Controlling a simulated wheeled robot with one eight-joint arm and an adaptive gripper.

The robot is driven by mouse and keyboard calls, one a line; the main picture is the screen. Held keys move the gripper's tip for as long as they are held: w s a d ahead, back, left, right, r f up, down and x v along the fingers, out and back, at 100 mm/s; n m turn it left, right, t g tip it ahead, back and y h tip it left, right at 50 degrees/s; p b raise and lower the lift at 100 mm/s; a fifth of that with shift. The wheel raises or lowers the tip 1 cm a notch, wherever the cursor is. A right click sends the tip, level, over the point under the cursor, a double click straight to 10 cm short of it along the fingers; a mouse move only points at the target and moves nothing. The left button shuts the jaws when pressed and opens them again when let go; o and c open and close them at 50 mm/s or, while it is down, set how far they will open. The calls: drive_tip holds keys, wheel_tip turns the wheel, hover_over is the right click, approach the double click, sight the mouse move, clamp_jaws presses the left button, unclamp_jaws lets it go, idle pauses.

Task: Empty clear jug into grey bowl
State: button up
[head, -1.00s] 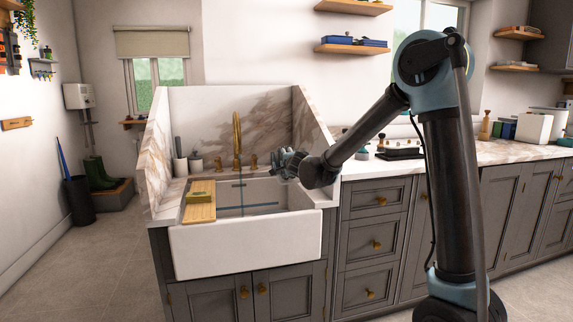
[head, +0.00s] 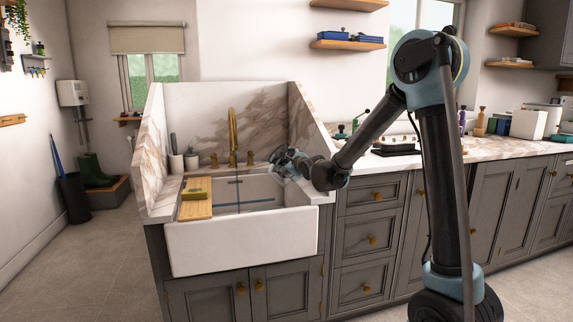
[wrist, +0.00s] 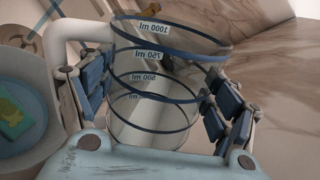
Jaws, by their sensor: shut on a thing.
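The clear jug (wrist: 152,85) has blue bands and ml marks and fills the middle of the wrist view, with its pale handle on the left. My gripper (wrist: 155,105) is shut on the jug, with a finger on each side. In the head view my gripper (head: 286,160) is over the right rear part of the white sink. The jug is hard to make out there, and its contents and tilt are unclear. A pale grey round bowl (wrist: 52,138) with a bluish inside lies at the left of the wrist view, with a yellow and green thing in it. I see no bowl in the head view.
The white sink (head: 240,243) has a wooden board (head: 194,209) across its left side, with a green and yellow block on it. A brass tap (head: 233,135) stands behind the sink. Marble panels rise at the back and sides. Drawers and a worktop lie to the right.

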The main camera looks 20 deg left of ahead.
drive_tip(key=m+y, duration=0.1)
drive_tip(key=m, duration=0.2)
drive_tip(key=shift+f, duration=0.2)
drive_tip(key=shift+s+a+m+y, duration=0.25)
drive_tip(key=shift+a+m, duration=0.1)
drive_tip(key=shift+m, duration=0.5)
drive_tip(key=shift+s+a+m+y, duration=0.2)
drive_tip(key=shift+a+m, duration=0.1)
drive_tip(key=shift+m, duration=0.55)
drive_tip(key=shift+s+a+m, duration=0.15)
drive_tip(key=shift+a+m, duration=0.05)
drive_tip(key=shift+m, duration=0.3)
drive_tip(key=shift+s+a+m, duration=0.15)
drive_tip(key=shift+m, duration=0.25)
